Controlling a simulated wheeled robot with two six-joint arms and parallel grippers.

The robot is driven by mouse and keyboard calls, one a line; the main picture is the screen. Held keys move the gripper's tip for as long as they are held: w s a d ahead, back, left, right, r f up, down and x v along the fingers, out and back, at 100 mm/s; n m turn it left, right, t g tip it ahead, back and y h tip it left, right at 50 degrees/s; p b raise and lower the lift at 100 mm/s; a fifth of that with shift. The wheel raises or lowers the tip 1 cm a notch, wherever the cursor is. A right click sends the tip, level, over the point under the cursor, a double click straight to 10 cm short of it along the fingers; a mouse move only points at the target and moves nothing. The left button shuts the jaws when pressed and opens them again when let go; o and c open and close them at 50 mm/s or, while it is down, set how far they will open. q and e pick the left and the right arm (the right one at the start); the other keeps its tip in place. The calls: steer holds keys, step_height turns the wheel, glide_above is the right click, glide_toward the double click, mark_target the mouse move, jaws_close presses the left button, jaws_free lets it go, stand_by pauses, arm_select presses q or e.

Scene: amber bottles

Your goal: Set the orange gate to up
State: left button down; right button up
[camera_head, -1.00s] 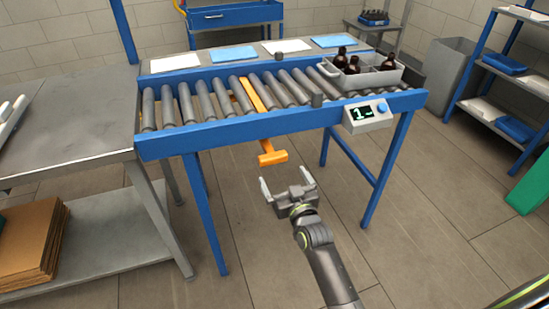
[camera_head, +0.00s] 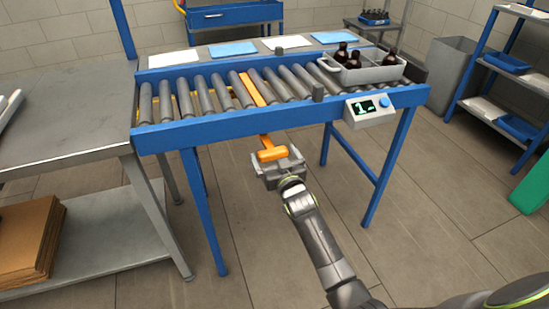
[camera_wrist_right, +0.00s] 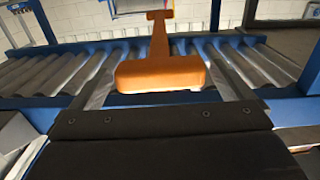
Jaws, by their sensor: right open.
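The orange gate (camera_head: 254,88) is a flat bar lying between the conveyor's rollers. Its orange T-shaped handle (camera_head: 272,154) sticks out below the front blue rail. My right gripper (camera_head: 277,163) is open at the handle, with a finger on either side of the handle's crossbar. In the right wrist view the handle's crossbar (camera_wrist_right: 160,74) sits between the two fingers, with small gaps that are hard to judge. My left gripper is not in view.
The blue-framed roller conveyor (camera_head: 220,128) stands ahead. A grey crate (camera_head: 370,72) with amber bottles (camera_head: 354,61) sits on its right end. A display box (camera_head: 369,110) hangs on the front rail. A steel table (camera_head: 70,115) stands left.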

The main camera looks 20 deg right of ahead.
steer(key=shift+c, duration=0.4)
steer(key=c, duration=1.2)
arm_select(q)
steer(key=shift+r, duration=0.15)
arm_select(e)
steer(key=shift+r, duration=0.1)
step_height(320, 180, up, 4)
steer(key=p, duration=0.3)
steer(key=shift+p, duration=0.4)
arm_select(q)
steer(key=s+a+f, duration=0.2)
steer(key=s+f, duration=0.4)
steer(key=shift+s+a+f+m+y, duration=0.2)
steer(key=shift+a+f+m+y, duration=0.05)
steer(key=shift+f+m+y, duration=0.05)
arm_select(e)
steer(key=shift+w+r, duration=0.1)
steer(key=shift+r, duration=0.25)
steer(key=o, duration=1.1)
steer(key=shift+o, duration=0.9)
steer(key=shift+f, duration=0.1)
